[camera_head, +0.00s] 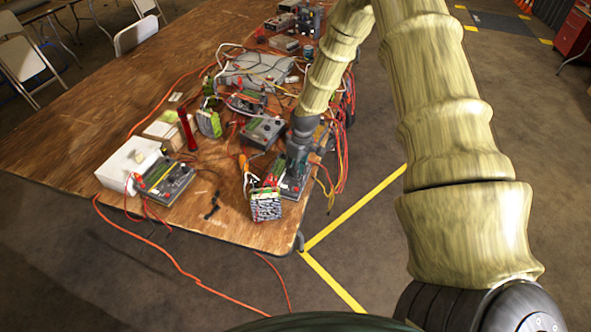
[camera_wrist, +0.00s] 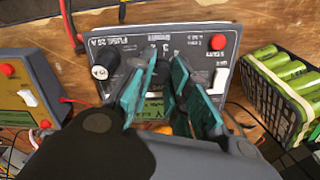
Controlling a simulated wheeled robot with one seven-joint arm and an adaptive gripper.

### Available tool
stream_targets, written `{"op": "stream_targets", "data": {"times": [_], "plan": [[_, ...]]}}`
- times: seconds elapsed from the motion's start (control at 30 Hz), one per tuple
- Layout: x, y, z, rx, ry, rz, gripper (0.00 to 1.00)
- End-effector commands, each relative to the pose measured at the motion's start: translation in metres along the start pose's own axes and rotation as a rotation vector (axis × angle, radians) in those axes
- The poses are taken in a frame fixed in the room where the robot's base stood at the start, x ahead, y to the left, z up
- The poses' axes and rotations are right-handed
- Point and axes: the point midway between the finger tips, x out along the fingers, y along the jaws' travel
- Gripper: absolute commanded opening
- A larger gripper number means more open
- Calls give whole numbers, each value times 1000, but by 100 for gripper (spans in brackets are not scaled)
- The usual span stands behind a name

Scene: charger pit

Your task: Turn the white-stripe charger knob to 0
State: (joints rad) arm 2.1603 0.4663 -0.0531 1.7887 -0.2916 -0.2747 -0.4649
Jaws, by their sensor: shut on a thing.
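My gripper (camera_wrist: 164,70) is over a grey charger panel (camera_wrist: 207,60) in the wrist view. Its two teal fingers are closed around the dark knob (camera_wrist: 159,73) on that panel. The fingers hide most of the knob, so I cannot read its setting. The panel carries "FUSE 20 A" lettering, a black fuse cap, a red button and a white switch. I cannot make out a white stripe. In the head view my gripper (camera_head: 299,150) reaches down to this charger (camera_head: 292,188) near the table's right front corner.
A green-celled battery pack (camera_wrist: 285,75) stands close right of the charger. Another charger (camera_wrist: 25,90) is at the left. On the wooden table (camera_head: 75,130) are a charger (camera_head: 168,182) beside a white box (camera_head: 128,160), a red flashlight (camera_head: 187,130) and many loose cables.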

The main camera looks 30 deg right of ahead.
Motion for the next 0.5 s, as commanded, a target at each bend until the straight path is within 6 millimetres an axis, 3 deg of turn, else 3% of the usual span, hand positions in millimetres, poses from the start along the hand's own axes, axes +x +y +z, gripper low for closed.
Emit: {"op": "stream_targets", "data": {"times": [0.5], "plan": [[-1,1,-1,-95,2,6,0]]}}
